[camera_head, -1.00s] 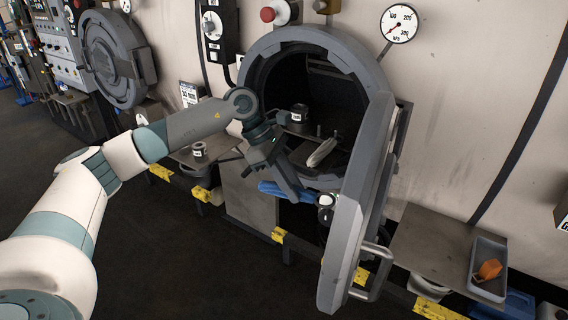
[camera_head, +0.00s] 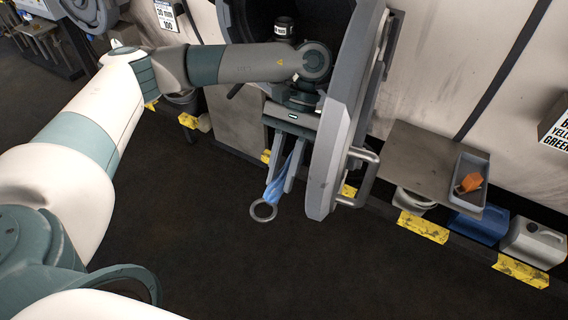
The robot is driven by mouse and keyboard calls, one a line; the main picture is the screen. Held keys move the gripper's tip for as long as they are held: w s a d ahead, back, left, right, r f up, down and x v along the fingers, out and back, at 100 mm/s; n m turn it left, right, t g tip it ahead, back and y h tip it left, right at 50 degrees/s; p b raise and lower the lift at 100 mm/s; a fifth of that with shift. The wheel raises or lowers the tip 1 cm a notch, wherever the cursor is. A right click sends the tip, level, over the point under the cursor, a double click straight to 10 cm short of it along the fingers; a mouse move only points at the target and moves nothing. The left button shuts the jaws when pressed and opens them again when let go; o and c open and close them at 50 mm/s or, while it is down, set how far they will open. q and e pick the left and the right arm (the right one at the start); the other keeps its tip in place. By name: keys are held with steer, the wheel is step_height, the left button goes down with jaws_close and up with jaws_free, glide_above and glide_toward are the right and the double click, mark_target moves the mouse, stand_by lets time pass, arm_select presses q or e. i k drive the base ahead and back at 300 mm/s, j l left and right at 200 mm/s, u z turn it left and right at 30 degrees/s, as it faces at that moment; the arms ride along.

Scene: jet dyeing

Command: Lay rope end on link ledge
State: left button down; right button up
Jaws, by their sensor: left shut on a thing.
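My left gripper (camera_head: 281,183) points down in front of the machine's round opening, close to the left of its open door (camera_head: 330,150). It is shut on a blue rope end (camera_head: 276,188), a limp strip that hangs below the fingers. A grey metal ring (camera_head: 263,211) hangs at the bottom of the strip, above the dark floor. My left forearm and wrist hide most of the opening (camera_head: 262,20), and I cannot make out the link ledge. My right gripper is out of view.
A door handle (camera_head: 371,178) sticks out at the right of the door. Further right is a metal shelf (camera_head: 412,160) with a grey tray (camera_head: 481,207) holding an orange item (camera_head: 469,182). The floor in front is clear.

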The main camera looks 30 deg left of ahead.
mark_target(410, 156)
steer(key=l+u, duration=0.1)
steer(key=u, duration=0.4)
steer(key=l+u, duration=0.1)
steer(key=u, duration=0.35)
steer(key=k+l+u, duration=0.1)
steer(key=u, duration=0.4)
steer(key=l+u, duration=0.1)
steer(key=u, duration=0.35)
steer(key=k+u, duration=0.15)
steer(key=u, duration=0.8)
steer(key=k+l+u, duration=0.1)
steer(key=u, duration=0.25)
steer(key=k+u, duration=0.6)
steer(key=u, duration=0.15)
steer(key=k+l+u, duration=0.1)
steer(key=k, duration=0.5)
steer(key=k+z, duration=0.3)
steer(key=k+l+z, duration=0.1)
steer(key=z, duration=0.65)
steer(key=k+l+z, duration=0.1)
steer(key=z, duration=0.35)
steer(key=k+l+z, duration=0.1)
steer(key=z, duration=0.4)
steer(key=l+z, duration=0.1)
steer(key=z, duration=0.35)
steer(key=l+z, duration=0.1)
steer(key=z, duration=0.35)
steer(key=k+l, duration=0.05)
